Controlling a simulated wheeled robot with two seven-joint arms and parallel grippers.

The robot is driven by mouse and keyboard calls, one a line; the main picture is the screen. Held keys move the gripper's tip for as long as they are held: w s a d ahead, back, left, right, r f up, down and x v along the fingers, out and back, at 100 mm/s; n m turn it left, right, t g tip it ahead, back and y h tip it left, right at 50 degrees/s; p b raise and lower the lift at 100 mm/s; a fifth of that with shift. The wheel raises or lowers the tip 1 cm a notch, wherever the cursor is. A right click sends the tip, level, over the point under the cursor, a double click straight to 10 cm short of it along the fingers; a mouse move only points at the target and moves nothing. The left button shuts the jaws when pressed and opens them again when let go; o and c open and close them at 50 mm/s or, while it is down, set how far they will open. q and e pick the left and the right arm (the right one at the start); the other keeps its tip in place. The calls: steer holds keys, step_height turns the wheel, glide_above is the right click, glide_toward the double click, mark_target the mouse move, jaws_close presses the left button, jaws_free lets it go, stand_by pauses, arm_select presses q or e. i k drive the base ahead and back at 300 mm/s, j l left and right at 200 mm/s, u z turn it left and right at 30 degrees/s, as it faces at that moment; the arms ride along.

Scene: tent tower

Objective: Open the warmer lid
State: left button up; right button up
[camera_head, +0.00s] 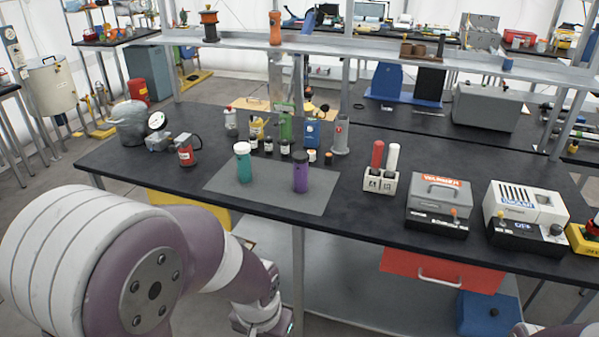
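The warmer (438,203) is a grey box on a black base, labelled "WARMER", near the right front of the black table. Its grey lid with a dark handle looks shut. My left arm comes in from the left, and its wrist end (262,314) is low in front of the table, well left of the warmer. Its fingers cannot be made out at the bottom edge. Only a sliver of my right arm shows at the bottom right corner, and its gripper is out of view.
A white device (525,212) stands close right of the warmer. A white rack with red and white tubes (380,182) stands to its left. A teal bottle (243,165) and a purple bottle (301,174) stand on a grey mat (224,184). A red drawer (440,271) hangs below the tabletop.

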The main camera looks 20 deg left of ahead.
mark_target(426, 186)
steer(key=i+l, duration=0.3)
steer(key=i, duration=0.25)
steer(key=i+l, duration=0.35)
steer(key=i, duration=0.15)
